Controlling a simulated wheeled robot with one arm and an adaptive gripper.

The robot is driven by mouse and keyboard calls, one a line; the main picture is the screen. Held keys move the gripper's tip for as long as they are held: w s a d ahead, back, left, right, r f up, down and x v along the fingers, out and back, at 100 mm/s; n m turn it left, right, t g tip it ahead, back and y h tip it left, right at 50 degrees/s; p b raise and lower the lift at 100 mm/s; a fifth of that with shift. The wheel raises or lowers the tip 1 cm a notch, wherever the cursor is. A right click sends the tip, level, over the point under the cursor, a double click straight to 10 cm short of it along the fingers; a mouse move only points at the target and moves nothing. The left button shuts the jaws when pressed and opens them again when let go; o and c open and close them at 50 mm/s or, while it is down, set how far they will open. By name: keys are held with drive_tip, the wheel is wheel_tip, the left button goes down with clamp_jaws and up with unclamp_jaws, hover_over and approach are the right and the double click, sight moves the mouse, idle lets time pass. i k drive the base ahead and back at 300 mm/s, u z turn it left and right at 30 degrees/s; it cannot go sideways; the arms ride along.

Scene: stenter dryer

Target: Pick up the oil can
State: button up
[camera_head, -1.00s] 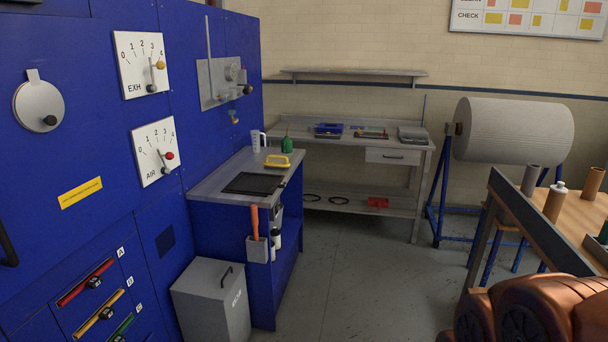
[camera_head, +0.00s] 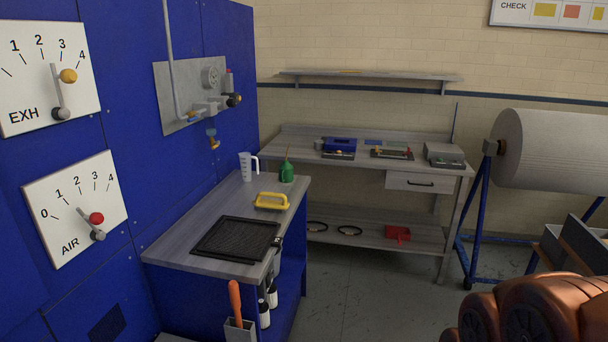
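A small green oil can (camera_head: 287,173) with a thin upright spout stands at the back right corner of the grey-topped blue cabinet (camera_head: 166,244). The brown-orange rounded part at the lower right is part of my arm. My gripper's fingers do not show in this view.
A black mat or tray (camera_head: 236,238) lies on the cabinet top. A grey workbench (camera_head: 361,163) with tools stands behind. A large white roll (camera_head: 556,150) on a blue stand is at right. The floor (camera_head: 375,300) between them is clear.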

sight(286, 169)
drive_tip(key=i, duration=2.6)
drive_tip(key=u, duration=2.05)
